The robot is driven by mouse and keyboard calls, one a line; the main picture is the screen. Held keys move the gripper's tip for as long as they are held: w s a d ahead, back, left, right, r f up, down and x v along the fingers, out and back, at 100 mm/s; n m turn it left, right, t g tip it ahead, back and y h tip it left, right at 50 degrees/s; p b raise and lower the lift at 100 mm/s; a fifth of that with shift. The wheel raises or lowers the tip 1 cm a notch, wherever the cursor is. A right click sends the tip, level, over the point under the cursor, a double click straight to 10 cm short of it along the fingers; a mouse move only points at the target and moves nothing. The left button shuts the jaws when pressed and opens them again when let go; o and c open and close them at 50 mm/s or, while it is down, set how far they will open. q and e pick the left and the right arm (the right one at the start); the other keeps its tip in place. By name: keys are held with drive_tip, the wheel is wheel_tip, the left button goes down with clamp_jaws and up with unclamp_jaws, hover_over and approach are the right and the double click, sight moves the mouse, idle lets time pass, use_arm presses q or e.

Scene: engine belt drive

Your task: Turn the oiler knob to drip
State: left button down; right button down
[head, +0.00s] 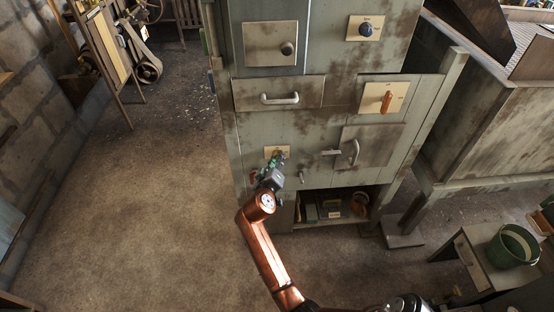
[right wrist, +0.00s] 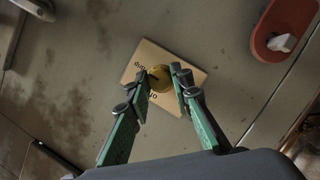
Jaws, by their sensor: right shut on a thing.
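The oiler knob is a small round brass knob (right wrist: 160,79) on a cream label plate (right wrist: 195,76) in the right wrist view. The lettering on the plate looks upside down there and is partly covered, so I cannot read the knob's setting surely. My right gripper (right wrist: 162,72) has its green fingers on both sides of the knob and is shut on it. In the head view, the plate (head: 269,152) is low on the left of the grey cabinet front, and my right gripper (head: 277,162) covers the knob. My left gripper is not in view.
The cabinet (head: 290,125) carries a drawer handle (head: 280,99), a dark dial (head: 366,29), an orange switch (head: 387,102) and a door handle (head: 355,152). A red oval part (right wrist: 286,22) is near the plate. An open shelf (head: 310,212) lies below. The floor at left is clear.

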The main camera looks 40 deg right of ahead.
drive_tip(key=shift+f, duration=0.15)
drive_tip(key=c, duration=1.7)
unclamp_jaws()
wheel_tip(320, 180, up, 10)
drive_tip(key=shift+r, duration=0.15)
